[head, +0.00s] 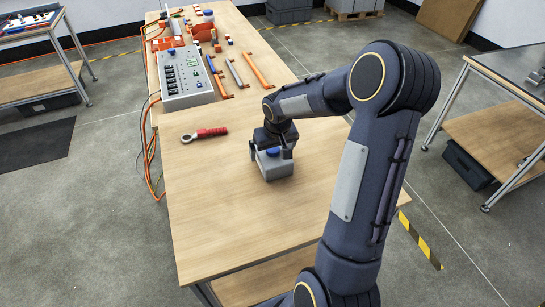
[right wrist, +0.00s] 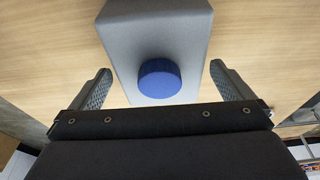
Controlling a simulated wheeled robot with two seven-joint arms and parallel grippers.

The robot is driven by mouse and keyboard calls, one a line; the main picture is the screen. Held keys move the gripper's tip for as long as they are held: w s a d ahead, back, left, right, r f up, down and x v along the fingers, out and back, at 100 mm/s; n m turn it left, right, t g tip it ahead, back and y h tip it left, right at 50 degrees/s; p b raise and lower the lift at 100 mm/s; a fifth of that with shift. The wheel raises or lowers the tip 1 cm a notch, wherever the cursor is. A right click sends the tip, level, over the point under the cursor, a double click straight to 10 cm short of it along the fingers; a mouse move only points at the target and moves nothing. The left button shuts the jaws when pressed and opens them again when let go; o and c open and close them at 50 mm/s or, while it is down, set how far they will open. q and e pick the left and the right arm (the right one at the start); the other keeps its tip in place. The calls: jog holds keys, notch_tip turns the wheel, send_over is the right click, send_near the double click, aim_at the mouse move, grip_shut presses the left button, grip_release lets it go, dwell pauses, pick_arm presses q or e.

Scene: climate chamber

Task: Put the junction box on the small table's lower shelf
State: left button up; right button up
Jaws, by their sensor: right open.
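The junction box is a grey box with a round blue cap (head: 277,168), standing on the wooden top of the long middle table (head: 215,235). In the right wrist view the grey box (right wrist: 160,25) lies between and beyond my fingers, its blue cap facing the camera. My right gripper (head: 272,150) is over the box from above, fingers pointing down. In the right wrist view the two fingers (right wrist: 161,68) are apart, one on each side of the box, with gaps showing. My left gripper is out of view. Tables with lower shelves stand at left (head: 35,82) and right (head: 500,135).
A red-handled tool (head: 207,133) lies left of the box. A grey control panel (head: 185,75) and several orange and blue parts fill the table's far end. Dark bins sit under the side tables. The table's near left part is clear.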

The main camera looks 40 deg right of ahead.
jog(key=shift+w+d+f, duration=0.1)
jog(key=shift+w+f, duration=0.05)
jog(key=shift+f, duration=0.45)
jog(key=c, duration=1.2)
jog(key=shift+r, duration=0.1)
jog(key=shift+c, duration=0.2)
